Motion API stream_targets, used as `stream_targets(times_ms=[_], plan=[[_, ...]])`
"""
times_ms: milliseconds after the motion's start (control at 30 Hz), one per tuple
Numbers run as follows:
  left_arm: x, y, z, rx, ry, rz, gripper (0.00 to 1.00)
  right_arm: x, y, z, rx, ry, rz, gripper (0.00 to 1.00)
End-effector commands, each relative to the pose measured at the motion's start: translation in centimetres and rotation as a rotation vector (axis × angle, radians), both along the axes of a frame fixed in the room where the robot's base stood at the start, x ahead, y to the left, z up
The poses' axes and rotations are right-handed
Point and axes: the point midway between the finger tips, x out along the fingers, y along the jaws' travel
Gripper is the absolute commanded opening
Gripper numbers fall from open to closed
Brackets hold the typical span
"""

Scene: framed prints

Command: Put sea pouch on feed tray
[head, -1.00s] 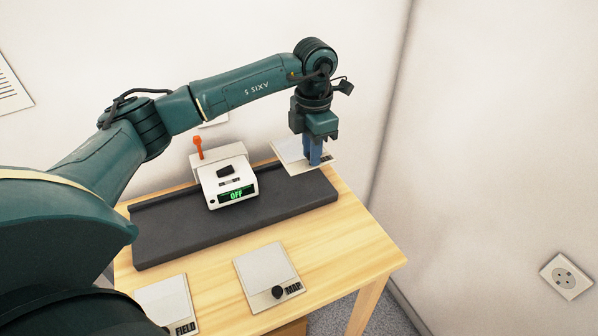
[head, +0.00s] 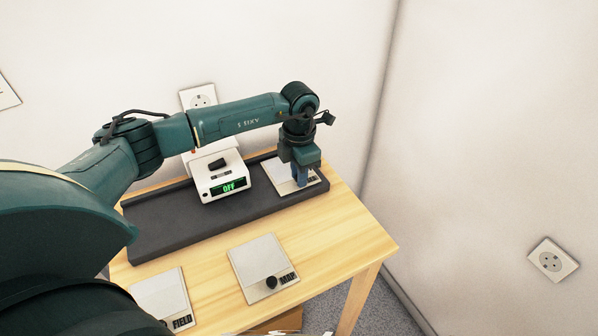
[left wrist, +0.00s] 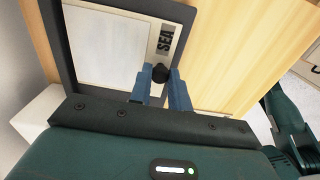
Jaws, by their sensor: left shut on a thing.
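I cannot tell whether the pouch touches the tray floor. My right gripper is not in view.
A white machine (head: 218,178) with a green OFF display stands at the tray's back. The MAP pouch (head: 259,260) and FIELD pouch (head: 158,297) lie on the wooden table (head: 335,240) in front. Walls close in behind and to the right.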

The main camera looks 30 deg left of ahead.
Motion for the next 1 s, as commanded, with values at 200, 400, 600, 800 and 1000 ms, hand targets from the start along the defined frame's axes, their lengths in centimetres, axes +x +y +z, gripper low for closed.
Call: stream_targets(times_ms=[200,400,600,800,1000], plan=[[0.0,0.0,-0.2,0.000,0.000,0.000,0.25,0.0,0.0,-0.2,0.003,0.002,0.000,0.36],[0.0,0.0,-0.2,0.000,0.000,0.000,0.40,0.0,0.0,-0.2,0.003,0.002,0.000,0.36],[0.0,0.0,-0.2,0.000,0.000,0.000,0.40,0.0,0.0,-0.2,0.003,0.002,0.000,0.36],[0.1,0.0,1.4,-0.002,-0.002,-0.001,0.40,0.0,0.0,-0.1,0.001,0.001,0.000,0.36],[0.1,0.0,5.6,-0.001,-0.004,0.000,0.40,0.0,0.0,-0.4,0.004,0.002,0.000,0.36]])
